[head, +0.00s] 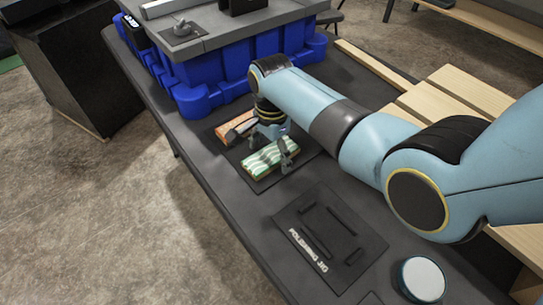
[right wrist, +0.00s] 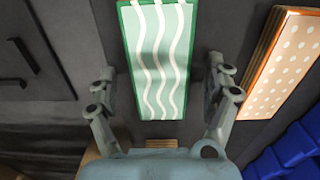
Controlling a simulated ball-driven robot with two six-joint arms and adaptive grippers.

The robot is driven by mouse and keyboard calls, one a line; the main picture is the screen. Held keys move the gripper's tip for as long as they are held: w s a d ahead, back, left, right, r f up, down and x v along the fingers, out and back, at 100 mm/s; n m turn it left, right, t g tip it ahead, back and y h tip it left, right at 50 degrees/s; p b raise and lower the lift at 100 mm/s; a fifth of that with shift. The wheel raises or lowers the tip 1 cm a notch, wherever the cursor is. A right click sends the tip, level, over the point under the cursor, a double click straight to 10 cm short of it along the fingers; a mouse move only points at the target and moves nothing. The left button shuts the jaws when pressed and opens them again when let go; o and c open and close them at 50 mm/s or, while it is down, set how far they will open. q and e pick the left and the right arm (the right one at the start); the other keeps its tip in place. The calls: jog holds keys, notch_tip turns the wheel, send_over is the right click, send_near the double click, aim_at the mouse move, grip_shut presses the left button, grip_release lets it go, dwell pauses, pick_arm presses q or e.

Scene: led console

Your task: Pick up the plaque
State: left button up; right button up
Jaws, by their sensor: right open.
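A green plaque (right wrist: 158,60) with white wavy stripes lies on a dark mat; in the head view it also shows (head: 265,160), partly covered by a finger. An orange plaque with pale dots (right wrist: 285,65) lies beside it; in the head view it (head: 236,127) is partly hidden by my gripper. My right gripper (head: 268,143) is open, pointing down over the green plaque. In the right wrist view its fingers (right wrist: 160,80) stand on either side of that plaque's near part, with gaps between; contact is not visible. My left gripper is out of view.
A black plate marked "POLISHING JIG" (head: 330,240), with raised bars, lies nearer on the dark table and is empty. A blue tote (head: 225,75) with a grey top stands behind the plaques. A round pale-topped object (head: 423,279) and wooden boards (head: 470,92) are at right.

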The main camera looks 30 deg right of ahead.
jog(key=c, duration=1.3)
